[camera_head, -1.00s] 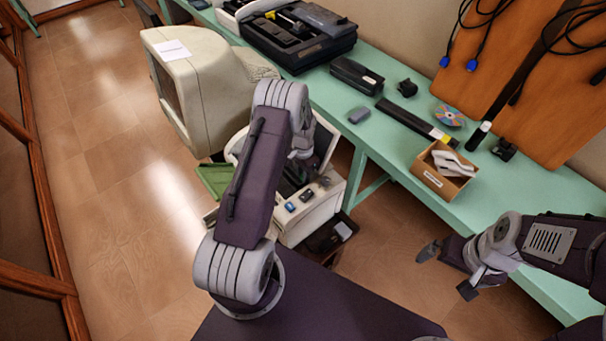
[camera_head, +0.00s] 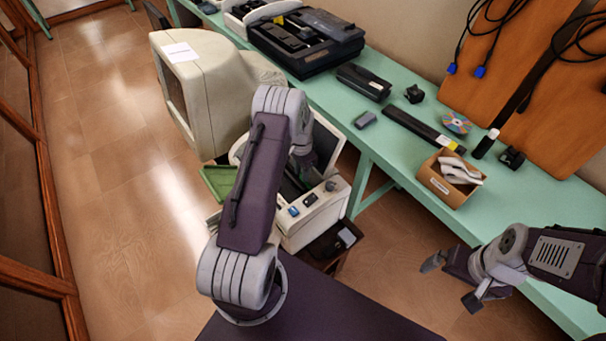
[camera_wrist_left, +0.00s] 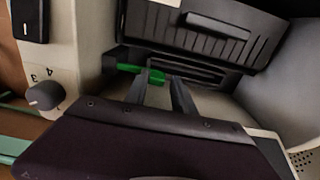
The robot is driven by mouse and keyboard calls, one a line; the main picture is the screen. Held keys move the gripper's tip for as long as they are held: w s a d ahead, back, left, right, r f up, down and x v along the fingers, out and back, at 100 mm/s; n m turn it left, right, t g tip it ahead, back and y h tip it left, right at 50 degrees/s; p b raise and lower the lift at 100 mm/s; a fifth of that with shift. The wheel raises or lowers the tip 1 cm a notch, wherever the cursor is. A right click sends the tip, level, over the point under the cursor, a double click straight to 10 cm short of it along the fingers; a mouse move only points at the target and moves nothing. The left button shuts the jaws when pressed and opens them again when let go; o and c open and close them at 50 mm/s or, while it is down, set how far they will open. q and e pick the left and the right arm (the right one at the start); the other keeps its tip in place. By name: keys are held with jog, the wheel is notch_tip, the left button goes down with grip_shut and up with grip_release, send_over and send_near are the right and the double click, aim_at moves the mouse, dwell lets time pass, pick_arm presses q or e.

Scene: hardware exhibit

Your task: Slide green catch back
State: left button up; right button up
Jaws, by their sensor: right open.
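The green catch (camera_wrist_left: 157,76) shows in the left wrist view as a small bright tab, with more green (camera_wrist_left: 128,68) to its left, in a dark slotted recess of a pale machine (camera_head: 322,222). My left gripper (camera_wrist_left: 161,84) has its two fingers apart, with the tips right at the green tab. Whether they touch it I cannot tell. In the head view my left arm hides the catch and most of that gripper. My right gripper (camera_head: 452,283) is open and empty, in the air at the lower right, in front of the bench.
The machine has a grey numbered knob (camera_wrist_left: 44,96) and a black switch (camera_wrist_left: 30,20). A ribbed black cover (camera_wrist_left: 205,36) lies just above the recess. A bulky beige monitor (camera_head: 215,85) stands behind my left arm. The green bench (camera_head: 415,170) holds a cardboard box (camera_head: 437,184) and black devices.

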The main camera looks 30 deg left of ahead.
pick_arm(q)
jog(key=shift+s, duration=0.1)
dwell(0.4)
notch_tip(320, 180, up, 9)
jog(key=shift+b, duration=0.3)
dwell(0.4)
jog(key=s+d+r+m+t, duration=0.1)
jog(key=s+d+r+m, duration=0.15)
jog(key=d+r, duration=0.8)
jog(key=s+d+f+n, duration=0.1)
jog(key=s+n, duration=0.2)
jog(key=s, duration=0.5)
jog(key=s+d+f+n, duration=0.1)
jog(key=s+n, duration=0.3)
jog(key=s, duration=0.5)
jog(key=shift+d+f, duration=0.3)
jog(key=shift+d, duration=0.4)
